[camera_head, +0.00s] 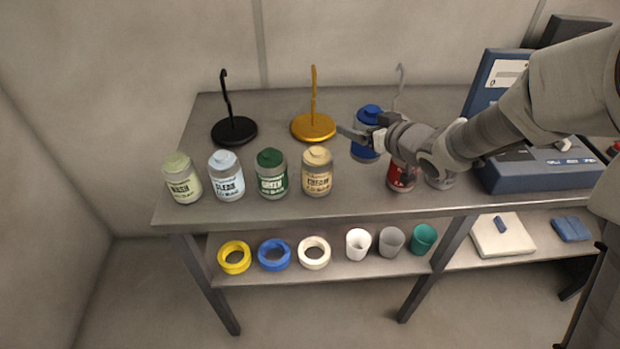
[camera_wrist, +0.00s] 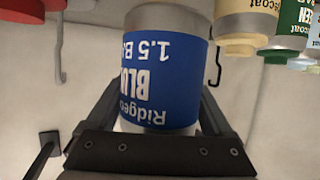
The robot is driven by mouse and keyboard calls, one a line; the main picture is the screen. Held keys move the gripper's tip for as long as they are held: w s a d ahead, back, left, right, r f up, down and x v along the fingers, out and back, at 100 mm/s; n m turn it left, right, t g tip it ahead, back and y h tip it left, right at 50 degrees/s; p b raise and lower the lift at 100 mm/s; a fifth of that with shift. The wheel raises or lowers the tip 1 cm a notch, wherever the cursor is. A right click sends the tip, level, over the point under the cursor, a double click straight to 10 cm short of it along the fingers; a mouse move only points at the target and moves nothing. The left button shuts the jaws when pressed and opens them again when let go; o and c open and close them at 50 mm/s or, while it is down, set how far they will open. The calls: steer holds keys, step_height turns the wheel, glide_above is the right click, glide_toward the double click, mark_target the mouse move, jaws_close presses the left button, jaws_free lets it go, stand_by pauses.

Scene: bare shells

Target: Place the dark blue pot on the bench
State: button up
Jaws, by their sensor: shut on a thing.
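The dark blue pot (camera_head: 366,117) is in my gripper (camera_head: 362,137), over the bench (camera_head: 250,207), behind the line of the front row of pots. In the wrist view the same pot (camera_wrist: 160,75) fills the middle, its label upside down, with the fingers of my gripper (camera_wrist: 155,95) on either side of it. My gripper is shut on it. I cannot tell whether the pot's base touches the bench top.
Several pots stand along the bench front, including a tan one (camera_head: 317,172) and a red one (camera_head: 401,177) partly behind my gripper. Black (camera_head: 234,131) and gold (camera_head: 313,126) hook stands are behind. A blue machine (camera_head: 540,170) is right. Rings and cups sit on the shelf below.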

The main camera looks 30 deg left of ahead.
steer(key=shift+w+a, duration=0.1)
steer(key=shift+a, duration=0.05)
step_height(320, 180, down, 10)
steer(key=shift+r+b, duration=0.1)
steer(key=shift+b, duration=1.1)
steer(key=o, duration=1.5)
steer(key=shift+f, duration=0.2)
